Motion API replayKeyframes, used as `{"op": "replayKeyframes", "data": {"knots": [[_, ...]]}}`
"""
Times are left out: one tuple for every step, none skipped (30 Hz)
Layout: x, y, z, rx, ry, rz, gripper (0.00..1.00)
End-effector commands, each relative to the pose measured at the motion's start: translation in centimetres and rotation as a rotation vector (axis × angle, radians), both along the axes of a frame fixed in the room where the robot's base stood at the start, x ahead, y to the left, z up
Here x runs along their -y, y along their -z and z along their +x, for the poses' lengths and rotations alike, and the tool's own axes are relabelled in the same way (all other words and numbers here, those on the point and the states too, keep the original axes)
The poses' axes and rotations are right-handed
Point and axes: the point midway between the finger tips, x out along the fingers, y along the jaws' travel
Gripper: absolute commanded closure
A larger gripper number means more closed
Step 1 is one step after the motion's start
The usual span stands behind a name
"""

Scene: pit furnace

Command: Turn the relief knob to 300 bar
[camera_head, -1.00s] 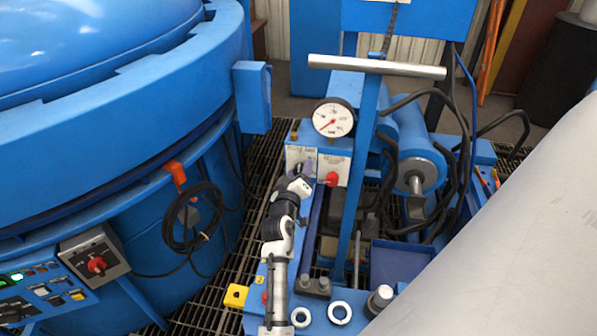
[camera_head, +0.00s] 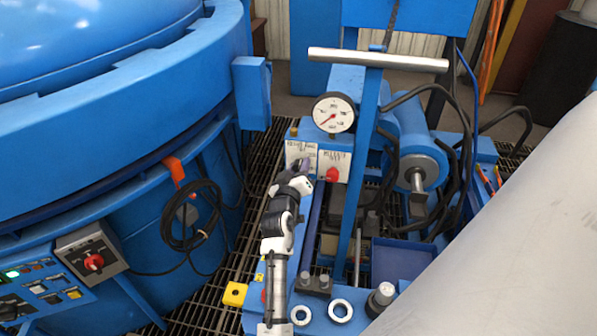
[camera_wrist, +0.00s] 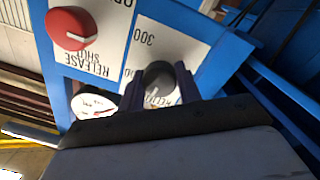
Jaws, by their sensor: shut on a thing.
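The relief knob (camera_wrist: 158,76) shows in the wrist view as a dark round knob in front of a white scale plate (camera_wrist: 176,42). The plate reads "300" and part of another marking, upside down in this view. My gripper (camera_wrist: 160,86) has its two dark purple fingers on either side of the knob and is shut on it. The knob's pointer is not clear enough to read. In the head view my gripper (camera_head: 305,168) is at the left plate (camera_head: 296,150) of the blue valve block and covers the knob.
A red release knob (camera_head: 332,174) is close to the right of my gripper; it also shows in the wrist view (camera_wrist: 79,28). A pressure gauge (camera_head: 334,113) stands above the block. An upright blue lever with a steel crossbar (camera_head: 378,61) rises to the right. The furnace (camera_head: 110,110) fills the left.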

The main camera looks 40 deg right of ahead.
Motion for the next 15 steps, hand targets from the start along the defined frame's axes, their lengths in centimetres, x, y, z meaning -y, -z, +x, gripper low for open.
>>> {"op": "replayKeyframes", "data": {"knots": [[-0.08, 0.32, 0.08, 0.033, -0.002, 0.024, 0.89], [-0.06, 0.35, 0.06, 0.052, -0.002, 0.041, 0.89], [-0.05, 0.39, 0.05, 0.080, -0.001, 0.065, 0.89], [-0.09, 0.40, 0.08, 0.100, -0.002, 0.083, 0.89], [-0.09, 0.39, 0.08, 0.123, -0.002, 0.101, 0.89], [-0.05, 0.39, 0.03, 0.152, -0.002, 0.126, 0.89], [-0.06, 0.40, 0.04, 0.174, -0.001, 0.146, 0.89], [-0.09, 0.39, 0.08, 0.195, -0.002, 0.163, 0.89], [-0.07, 0.37, 0.07, 0.224, -0.002, 0.188, 0.89], [-0.04, 0.36, 0.04, 0.246, -0.002, 0.208, 0.89], [-0.05, 0.34, 0.05, 0.268, -0.002, 0.226, 0.89], [-0.09, 0.32, 0.07, 0.297, -0.002, 0.249, 0.89], [-0.08, 0.33, 0.05, 0.319, -0.002, 0.269, 0.89], [-0.04, 0.36, 0.02, 0.340, -0.002, 0.288, 0.89], [-0.06, 0.36, 0.04, 0.368, -0.001, 0.313, 0.89]]}}
